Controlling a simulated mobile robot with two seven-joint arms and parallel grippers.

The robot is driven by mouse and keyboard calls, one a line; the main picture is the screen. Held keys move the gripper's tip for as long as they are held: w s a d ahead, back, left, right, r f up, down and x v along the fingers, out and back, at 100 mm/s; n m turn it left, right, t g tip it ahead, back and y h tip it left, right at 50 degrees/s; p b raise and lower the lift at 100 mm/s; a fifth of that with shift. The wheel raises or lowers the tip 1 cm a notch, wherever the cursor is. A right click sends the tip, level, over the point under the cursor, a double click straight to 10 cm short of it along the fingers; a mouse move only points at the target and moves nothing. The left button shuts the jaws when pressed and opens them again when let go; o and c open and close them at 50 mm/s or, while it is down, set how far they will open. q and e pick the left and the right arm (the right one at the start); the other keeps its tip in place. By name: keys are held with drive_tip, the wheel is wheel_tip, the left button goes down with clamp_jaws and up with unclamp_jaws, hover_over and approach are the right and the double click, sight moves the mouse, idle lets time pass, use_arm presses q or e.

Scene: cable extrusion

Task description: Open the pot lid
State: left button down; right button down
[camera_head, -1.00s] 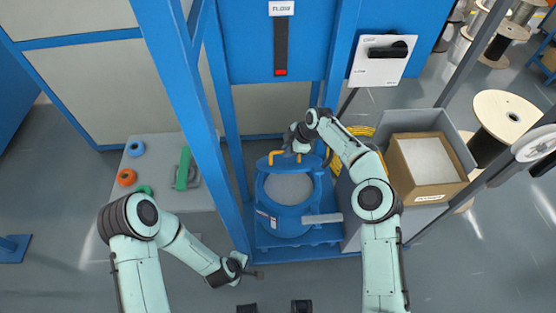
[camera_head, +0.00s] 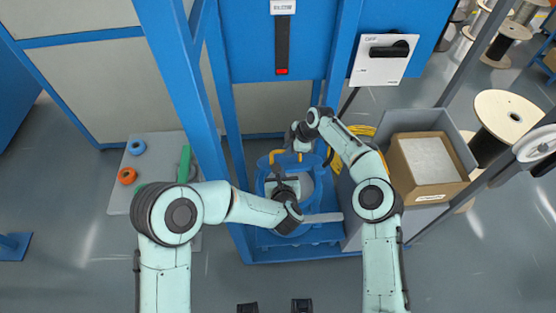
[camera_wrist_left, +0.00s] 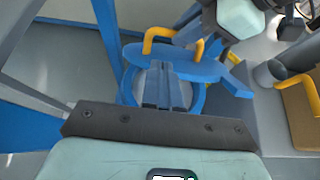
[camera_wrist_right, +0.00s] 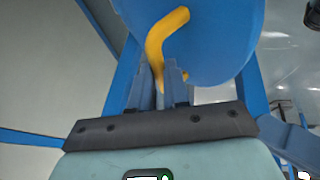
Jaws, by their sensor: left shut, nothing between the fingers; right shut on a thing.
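The blue pot (camera_head: 319,187) stands on a blue frame, its opening showing a light grey inside. Its blue lid (camera_head: 289,169) is raised and tilted up at the back, with yellow handles; it also shows in the left wrist view (camera_wrist_left: 188,68). My right gripper (camera_wrist_right: 168,72) is shut on a yellow handle (camera_wrist_right: 156,45) at the lid. My left gripper (camera_wrist_left: 164,68) is shut and empty, over the pot opening, with its fingertips in front of the lid. I cannot tell whether they touch the lid. My left arm hides much of the pot in the head view.
A blue post (camera_head: 190,90) rises left of the pot. A grey table (camera_head: 150,150) with coloured rings is farther left. A cardboard box (camera_head: 432,165) in a grey bin stands right of the pot. A white switch panel (camera_head: 381,62) hangs behind.

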sight(277, 152)
use_arm(q)
drive_tip(key=x, duration=0.9)
drive_tip(key=shift+w+f, duration=0.25)
drive_tip(key=shift+w, duration=0.05)
use_arm(e)
drive_tip(key=shift+d+f, duration=0.3)
drive_tip(key=shift+f, duration=0.15)
use_arm(q)
drive_tip(key=shift+w+r, duration=0.45)
drive_tip(key=shift+w, duration=0.1)
use_arm(e)
drive_tip(key=c, duration=1.2)
unclamp_jaws()
use_arm(q)
drive_tip(key=shift+w+f, duration=0.15)
use_arm(e)
drive_tip(key=shift+o, duration=0.5)
drive_tip(key=shift+w+a, duration=0.1)
drive_tip(key=shift+w, duration=0.1)
drive_tip(key=shift+a+r, duration=0.1)
drive_tip(key=shift+r, duration=0.05)
drive_tip(key=shift+s, duration=0.1)
